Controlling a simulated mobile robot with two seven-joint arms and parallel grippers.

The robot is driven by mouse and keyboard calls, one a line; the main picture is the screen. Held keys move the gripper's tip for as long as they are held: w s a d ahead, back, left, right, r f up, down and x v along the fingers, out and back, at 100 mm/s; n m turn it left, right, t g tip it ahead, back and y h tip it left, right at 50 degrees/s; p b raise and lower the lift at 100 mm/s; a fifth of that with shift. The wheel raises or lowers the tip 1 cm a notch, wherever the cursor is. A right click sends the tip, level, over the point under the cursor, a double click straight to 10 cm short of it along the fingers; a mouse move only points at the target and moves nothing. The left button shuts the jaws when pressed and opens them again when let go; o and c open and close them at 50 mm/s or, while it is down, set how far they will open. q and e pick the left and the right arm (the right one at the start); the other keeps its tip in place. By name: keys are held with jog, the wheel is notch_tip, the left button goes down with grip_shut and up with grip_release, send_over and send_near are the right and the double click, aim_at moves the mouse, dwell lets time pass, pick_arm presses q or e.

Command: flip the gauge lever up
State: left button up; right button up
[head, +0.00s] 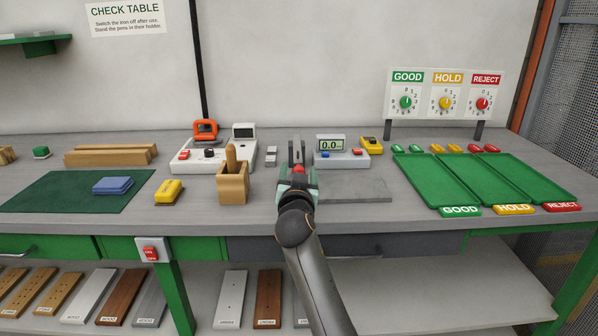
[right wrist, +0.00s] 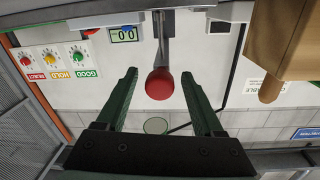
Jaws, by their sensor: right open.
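The gauge (head: 331,143) is a pale box with a display reading about 0.0, standing at the middle back of the bench. Its display also shows in the right wrist view (right wrist: 124,35). The lever's red ball knob (right wrist: 160,83) sits at the end of a grey bar (right wrist: 164,42); in the head view the red knob (head: 299,169) is partly hidden by my gripper. My right gripper (head: 298,175) is open, with one finger on each side of the knob in the right wrist view (right wrist: 160,76). Gaps show between fingers and knob. My left gripper is not in view.
A wooden pen holder (head: 232,187) stands left of my right gripper, with a yellow block (head: 168,191) beyond it. A grey plate (head: 355,190) lies to the right. Green trays (head: 410,180) fill the right side. A dial panel (head: 445,96) stands behind them.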

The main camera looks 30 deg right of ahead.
grip_shut()
dwell(0.4)
dwell(0.9)
